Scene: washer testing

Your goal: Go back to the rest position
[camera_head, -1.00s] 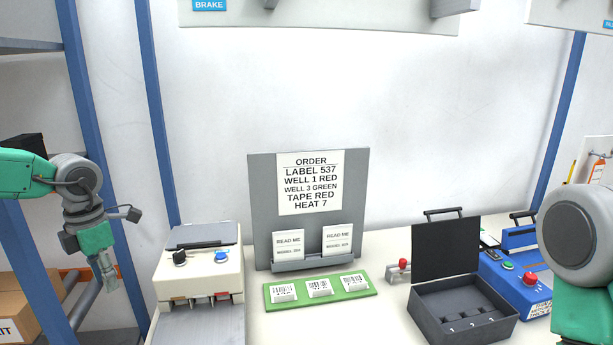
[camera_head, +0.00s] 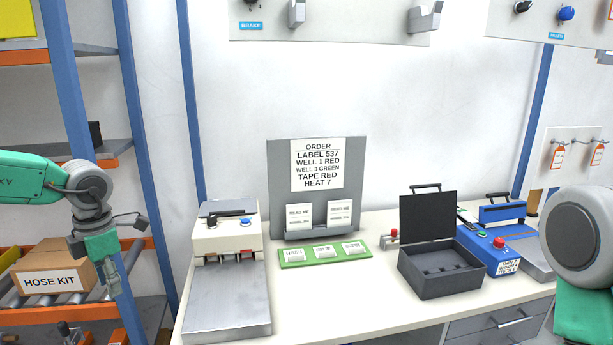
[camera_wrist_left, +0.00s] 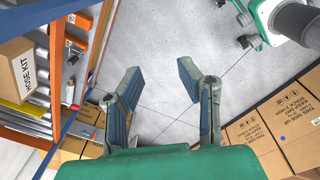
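My left gripper (camera_head: 112,275) hangs fingers down at the left of the head view, in front of the blue rack post and left of the workbench. In the left wrist view its two fingers (camera_wrist_left: 160,95) are spread apart, with only bare floor between them, so it is open and empty. My right arm shows at the right edge of the head view, but its gripper is out of the picture.
The white workbench (camera_head: 370,311) holds a cream machine (camera_head: 227,235), an order board (camera_head: 278,200), a green label tray (camera_head: 322,253), an open dark case (camera_head: 440,277) and a blue device (camera_head: 492,253). A hose kit box (camera_head: 52,283) sits on the left rack. Cartons (camera_wrist_left: 274,118) stand on the floor.

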